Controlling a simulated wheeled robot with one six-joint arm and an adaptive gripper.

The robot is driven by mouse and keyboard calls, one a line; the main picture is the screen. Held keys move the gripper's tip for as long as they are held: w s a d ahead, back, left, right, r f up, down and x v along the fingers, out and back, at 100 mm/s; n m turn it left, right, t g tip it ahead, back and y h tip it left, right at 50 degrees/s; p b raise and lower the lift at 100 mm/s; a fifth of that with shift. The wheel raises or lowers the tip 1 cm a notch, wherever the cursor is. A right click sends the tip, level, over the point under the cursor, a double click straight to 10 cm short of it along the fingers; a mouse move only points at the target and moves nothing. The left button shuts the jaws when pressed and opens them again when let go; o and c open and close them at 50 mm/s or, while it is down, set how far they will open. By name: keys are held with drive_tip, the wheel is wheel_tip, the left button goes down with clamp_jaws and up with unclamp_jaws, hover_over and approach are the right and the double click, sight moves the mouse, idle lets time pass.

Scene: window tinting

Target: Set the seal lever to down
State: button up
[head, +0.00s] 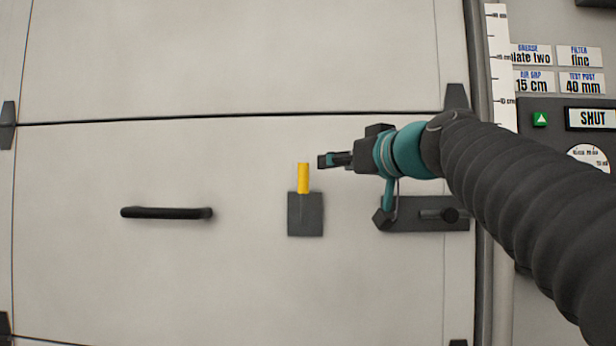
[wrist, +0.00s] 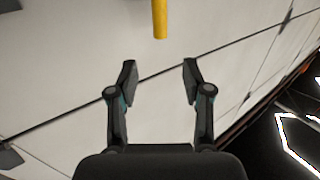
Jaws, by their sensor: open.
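The seal lever has a yellow handle (head: 303,178) that points up from a dark grey square plate (head: 305,222) on the pale door panel. In the wrist view the yellow handle (wrist: 160,18) shows at the top edge, in line with the gap between my fingers and beyond their tips. My gripper (head: 322,161) is just right of the handle's upper end in the head view, apart from it. In the wrist view my gripper (wrist: 160,75) is open with nothing between its fingers. The plate is out of the wrist view.
A black bar handle (head: 166,213) is on the door to the left. A dark latch (head: 440,214) sits to the right, partly behind my arm. A panel with a SHUT sign (head: 591,118) and a white ruler (head: 501,70) are at the right. The door face around the lever is clear.

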sight(306, 167)
drive_tip(key=p+x, duration=0.1)
drive_tip(key=x, duration=1.2)
drive_tip(key=shift+w+a+p, duration=0.2)
drive_tip(key=shift+w+p, duration=0.1)
clamp_jaws()
